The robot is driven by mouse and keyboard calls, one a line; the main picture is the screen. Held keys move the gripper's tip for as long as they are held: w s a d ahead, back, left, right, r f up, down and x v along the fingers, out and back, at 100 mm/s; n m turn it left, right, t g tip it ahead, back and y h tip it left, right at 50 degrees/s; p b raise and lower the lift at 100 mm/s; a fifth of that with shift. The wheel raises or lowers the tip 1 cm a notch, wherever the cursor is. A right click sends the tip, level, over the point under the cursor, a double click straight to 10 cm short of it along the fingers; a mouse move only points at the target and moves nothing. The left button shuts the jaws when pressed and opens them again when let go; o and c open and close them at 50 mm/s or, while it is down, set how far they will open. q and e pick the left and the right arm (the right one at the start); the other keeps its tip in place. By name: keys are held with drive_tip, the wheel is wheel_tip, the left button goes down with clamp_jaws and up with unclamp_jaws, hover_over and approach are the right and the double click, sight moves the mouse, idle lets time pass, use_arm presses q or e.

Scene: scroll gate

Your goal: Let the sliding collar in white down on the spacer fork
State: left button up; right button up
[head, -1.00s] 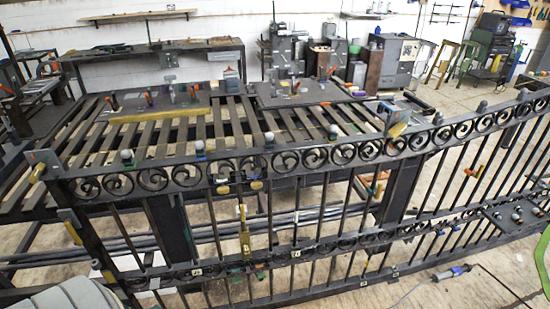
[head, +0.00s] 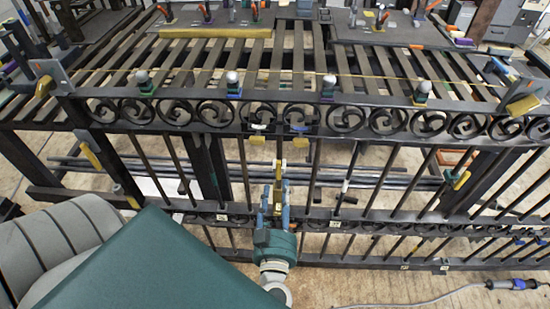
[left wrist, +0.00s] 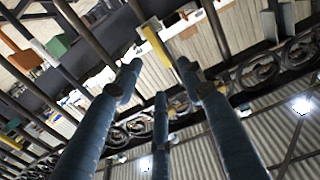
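A small pale piece (head: 281,163), which looks like the white collar, is on an upright bar below the scroll rail. Just below it is a yellowish part (head: 284,184), perhaps the spacer fork, partly hidden by my fingers. My left gripper (head: 276,192) is in front of this bar, blue fingertips just below the pale piece. In the left wrist view its fingers (left wrist: 160,72) are spread apart with nothing clearly clasped. A yellow bar with a pale end (left wrist: 157,45) shows beyond the tips; I cannot tell which part it is. My right gripper is not in view.
The scroll rail (head: 300,118) runs across above the gripper, with several coloured knobbed clamps on it. Yellow-handled clamps (head: 90,155) sit on the frame at the sides. A slatted bench (head: 300,60) stands behind. A corded tool (head: 512,284) lies on the floor at right.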

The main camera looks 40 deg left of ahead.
sight(280, 169)
use_arm(q)
drive_tip(key=x, duration=0.3)
drive_tip(key=p+x, duration=0.1)
drive_tip(key=x, duration=0.1)
drive_tip(key=shift+r, duration=0.3)
drive_tip(key=x, duration=0.3)
drive_tip(key=shift+w+f, duration=0.1)
drive_tip(key=shift+f, duration=0.05)
drive_tip(key=shift+x, duration=0.75)
clamp_jaws()
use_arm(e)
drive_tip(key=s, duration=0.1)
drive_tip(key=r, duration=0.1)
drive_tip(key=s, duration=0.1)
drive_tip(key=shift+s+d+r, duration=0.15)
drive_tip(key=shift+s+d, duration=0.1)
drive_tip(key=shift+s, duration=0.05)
